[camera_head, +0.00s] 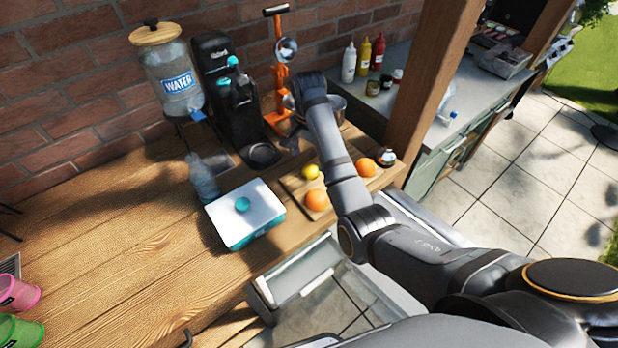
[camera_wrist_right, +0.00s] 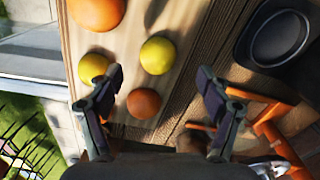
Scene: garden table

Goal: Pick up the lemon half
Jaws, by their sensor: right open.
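Two yellow lemon pieces show on the wooden board in the right wrist view. One lemon (camera_wrist_right: 158,55) lies in the middle; the other (camera_wrist_right: 93,68) lies to its left, partly behind a fingertip. Both look round from above, so I cannot tell which is a half. The head view shows one lemon (camera_head: 310,171) beside my right forearm. My right gripper (camera_wrist_right: 160,78) is open and empty, its fingers spread above the board. In the head view, my wrist hides part of the board. My left gripper is out of view.
Oranges (camera_head: 316,199) lie on the cutting board (camera_wrist_right: 185,20), one (camera_wrist_right: 143,103) close to the gripper. The orange press (camera_head: 278,70) and black coffee machine (camera_head: 225,85) stand behind. A white-lidded box (camera_head: 270,205) is left of the board. The table's left side has free room.

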